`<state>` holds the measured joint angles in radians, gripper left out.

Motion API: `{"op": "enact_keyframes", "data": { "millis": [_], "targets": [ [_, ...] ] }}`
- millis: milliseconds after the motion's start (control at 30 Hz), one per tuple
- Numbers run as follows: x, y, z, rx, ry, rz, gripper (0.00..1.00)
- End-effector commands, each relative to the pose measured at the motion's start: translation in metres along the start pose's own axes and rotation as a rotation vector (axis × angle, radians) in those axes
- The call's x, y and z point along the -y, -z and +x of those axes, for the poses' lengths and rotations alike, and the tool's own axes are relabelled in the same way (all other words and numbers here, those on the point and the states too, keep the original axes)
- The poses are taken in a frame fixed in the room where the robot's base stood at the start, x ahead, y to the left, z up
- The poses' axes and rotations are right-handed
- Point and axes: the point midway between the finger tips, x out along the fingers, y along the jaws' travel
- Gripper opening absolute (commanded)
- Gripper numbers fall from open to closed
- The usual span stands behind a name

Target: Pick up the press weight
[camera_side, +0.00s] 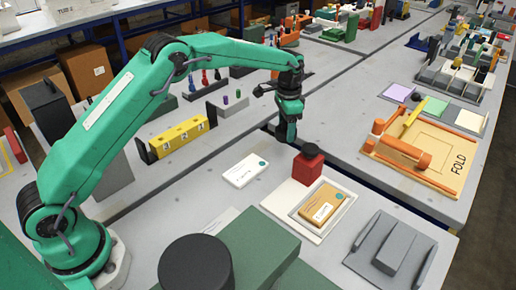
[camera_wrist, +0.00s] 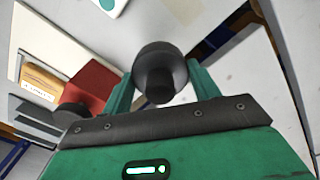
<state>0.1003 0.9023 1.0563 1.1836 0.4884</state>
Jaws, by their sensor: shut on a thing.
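My gripper (camera_wrist: 160,85) is shut on a dark grey, round-headed thing (camera_wrist: 160,62) with a narrower stub, between its green fingers. I cannot tell for certain whether this is the press weight. In the side view my gripper (camera_side: 287,132) points down above the grey bench, and the held thing is hard to make out there. A red block with a black knob (camera_side: 308,169) stands just right of and below my gripper, on a white board (camera_side: 275,203). In the wrist view the red block (camera_wrist: 98,82) is outside the fingers, to their left.
An orange card (camera_side: 324,207) lies on a tray beside the red block. A white card (camera_side: 245,170) lies left of it. A grey fixture (camera_side: 390,246) is at the front right, and an orange folding board (camera_side: 442,150) is beyond the bench gap. A yellow numbered block (camera_side: 180,136) is behind.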

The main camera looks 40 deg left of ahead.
Motion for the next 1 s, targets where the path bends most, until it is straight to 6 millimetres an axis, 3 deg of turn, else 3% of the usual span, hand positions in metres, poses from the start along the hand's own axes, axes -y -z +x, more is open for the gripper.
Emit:
{"op": "enact_keyframes", "data": {
  "millis": [100,333,1000],
  "targets": [
    [0.001,0.001,-0.019,-0.007,0.004,0.0,0.1],
    [0.001,0.001,-0.037,-0.006,0.003,0.0,0.1],
    [0.0,0.001,-0.04,-0.005,0.003,0.0,0.1]
  ]
}}
